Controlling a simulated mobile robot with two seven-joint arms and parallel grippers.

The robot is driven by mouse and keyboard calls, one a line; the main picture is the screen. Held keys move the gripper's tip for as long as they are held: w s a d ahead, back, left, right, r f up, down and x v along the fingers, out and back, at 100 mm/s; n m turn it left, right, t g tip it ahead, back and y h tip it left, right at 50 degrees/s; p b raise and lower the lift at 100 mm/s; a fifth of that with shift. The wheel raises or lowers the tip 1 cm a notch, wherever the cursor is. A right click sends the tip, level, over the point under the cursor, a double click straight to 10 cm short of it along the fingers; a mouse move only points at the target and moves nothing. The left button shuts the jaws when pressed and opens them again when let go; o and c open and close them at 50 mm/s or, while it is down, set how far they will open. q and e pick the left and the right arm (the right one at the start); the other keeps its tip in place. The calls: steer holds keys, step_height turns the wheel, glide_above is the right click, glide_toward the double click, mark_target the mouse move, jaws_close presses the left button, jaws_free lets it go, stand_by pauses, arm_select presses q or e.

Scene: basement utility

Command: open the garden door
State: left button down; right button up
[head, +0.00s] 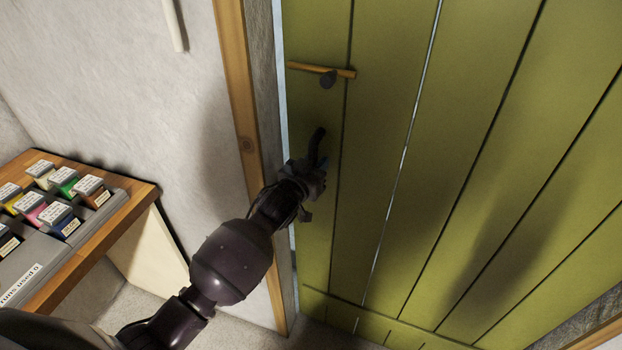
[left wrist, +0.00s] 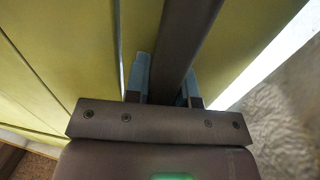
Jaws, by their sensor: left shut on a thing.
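The green plank garden door (head: 450,150) fills the right of the head view; its planks also show in the left wrist view (left wrist: 60,50). A dark upright handle (head: 319,136) is on the door near its left edge. My left gripper (head: 312,172) is shut on this handle, which runs between the two blue-grey fingers as a dark bar (left wrist: 180,40) in the left wrist view. A wooden latch bar (head: 312,69) with a dark knob sits above it. A bright strip shows between the door's edge and the frame. My right gripper is not in view.
The wooden door post (head: 243,120) and pale wall (head: 120,80) are left of the door. A wooden-topped table (head: 135,208) with a grey rack of several coloured, labelled items stands at the far left. Light floor shows below.

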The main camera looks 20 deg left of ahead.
mark_target(321, 156)
arm_select(q)
steer(key=x, duration=0.2)
steer(key=b+x, duration=0.1)
steer(key=x, duration=0.1)
steer(key=shift+a+f, duration=0.15)
steer(key=shift+a, duration=0.1)
steer(key=c, duration=1)
jaws_free()
steer(key=shift+d, duration=0.1)
steer(key=shift+o, duration=0.2)
steer(key=v, duration=1)
steer(key=shift+s, duration=0.3)
steer(key=shift+c, duration=0.5)
